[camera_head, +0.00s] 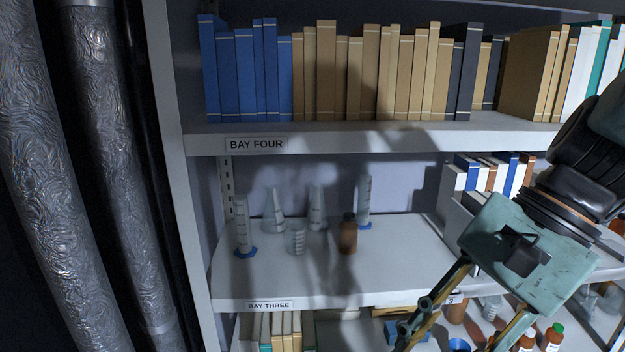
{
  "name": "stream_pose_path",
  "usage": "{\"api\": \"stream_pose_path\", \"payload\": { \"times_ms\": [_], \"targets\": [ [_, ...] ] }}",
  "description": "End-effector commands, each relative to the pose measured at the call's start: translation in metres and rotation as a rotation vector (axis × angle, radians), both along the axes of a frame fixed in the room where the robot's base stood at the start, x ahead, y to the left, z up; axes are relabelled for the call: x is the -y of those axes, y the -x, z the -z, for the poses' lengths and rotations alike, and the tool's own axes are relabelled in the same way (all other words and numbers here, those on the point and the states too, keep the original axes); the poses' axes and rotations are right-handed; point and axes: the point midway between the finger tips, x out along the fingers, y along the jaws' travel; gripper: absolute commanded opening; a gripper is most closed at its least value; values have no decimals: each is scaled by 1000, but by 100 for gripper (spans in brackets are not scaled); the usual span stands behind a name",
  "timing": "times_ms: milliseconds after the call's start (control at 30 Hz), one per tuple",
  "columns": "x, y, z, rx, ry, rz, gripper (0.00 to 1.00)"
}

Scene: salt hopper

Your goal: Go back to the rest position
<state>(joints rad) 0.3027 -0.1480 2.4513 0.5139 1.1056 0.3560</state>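My gripper (462,330) hangs at the lower right, in front of the shelves. Its teal body tilts down, and its two fingers stand apart with a gap between them. I see nothing held between the visible parts of the fingers, but one fingertip is cut off by the bottom edge. My arm's dark wrist comes in from the right edge.
The middle shelf (335,278), labelled bay three, bears cylinders (364,200), flasks (317,210), a beaker (295,240) and a brown bottle (348,235). Books (400,75) fill the shelf above. Capped bottles (553,338) stand below. Foil-wrapped pipes (115,150) rise at left.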

Motion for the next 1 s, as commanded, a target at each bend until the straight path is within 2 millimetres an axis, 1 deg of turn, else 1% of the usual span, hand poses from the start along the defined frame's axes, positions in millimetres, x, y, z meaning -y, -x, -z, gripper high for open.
{"api": "stream_pose_path", "payload": {
  "times_ms": [200,400,767,1000],
  "targets": [
    [7,17,0,99,97,-146,30],
    [15,29,-2,189,183,-278,30],
    [33,45,-10,350,344,-513,30],
    [45,51,-19,458,452,-667,30]
  ]
}}
